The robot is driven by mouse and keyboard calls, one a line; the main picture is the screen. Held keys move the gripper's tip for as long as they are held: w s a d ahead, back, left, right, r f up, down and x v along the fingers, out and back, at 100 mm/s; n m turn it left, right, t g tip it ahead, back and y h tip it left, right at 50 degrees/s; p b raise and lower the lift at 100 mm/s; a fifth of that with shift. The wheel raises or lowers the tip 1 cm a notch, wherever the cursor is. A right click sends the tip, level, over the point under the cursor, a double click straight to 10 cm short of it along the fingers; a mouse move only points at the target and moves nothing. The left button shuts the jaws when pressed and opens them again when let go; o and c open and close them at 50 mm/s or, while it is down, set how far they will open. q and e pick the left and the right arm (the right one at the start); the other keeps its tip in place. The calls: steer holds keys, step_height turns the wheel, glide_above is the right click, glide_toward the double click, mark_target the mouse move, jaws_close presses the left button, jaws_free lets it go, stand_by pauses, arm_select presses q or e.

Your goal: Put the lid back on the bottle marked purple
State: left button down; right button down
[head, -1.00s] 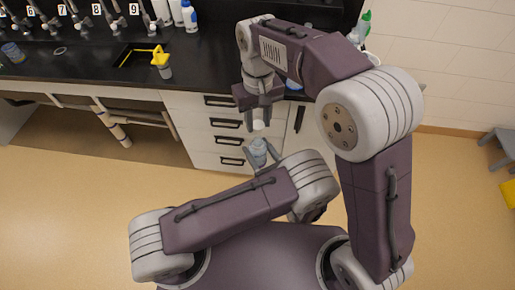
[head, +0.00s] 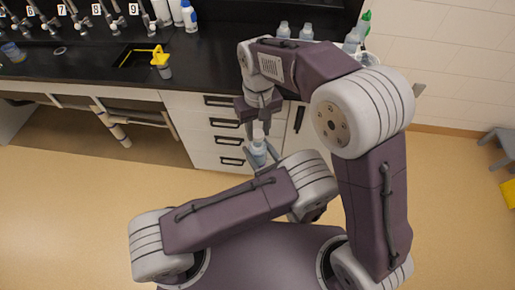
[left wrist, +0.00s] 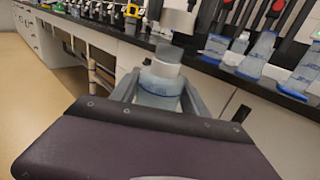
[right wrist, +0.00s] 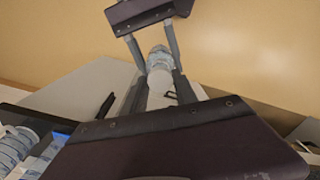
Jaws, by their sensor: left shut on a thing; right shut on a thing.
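My left gripper (head: 258,163) is shut around a translucent blue-grey bottle (head: 258,150) and holds it roughly upright in front of the drawers. In the left wrist view the bottle (left wrist: 158,88) has a white band and a narrower open-looking neck. My right gripper (head: 259,122) reaches down from above and is shut on a white lid (head: 258,134). In the left wrist view the lid (left wrist: 178,21) is above the neck, slightly to its right. It also shows between the right fingers in the right wrist view (right wrist: 160,78). I cannot read a purple marking.
The black counter (head: 95,70) with numbered taps runs behind. Several bottles (left wrist: 258,55) stand at its right part, near my right arm. White drawers (head: 215,130) are close behind the grippers. The floor at left is clear.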

mark_target(258, 152)
stand_by(0.6)
steer(key=shift+f, duration=0.85)
steer(key=shift+f, duration=0.55)
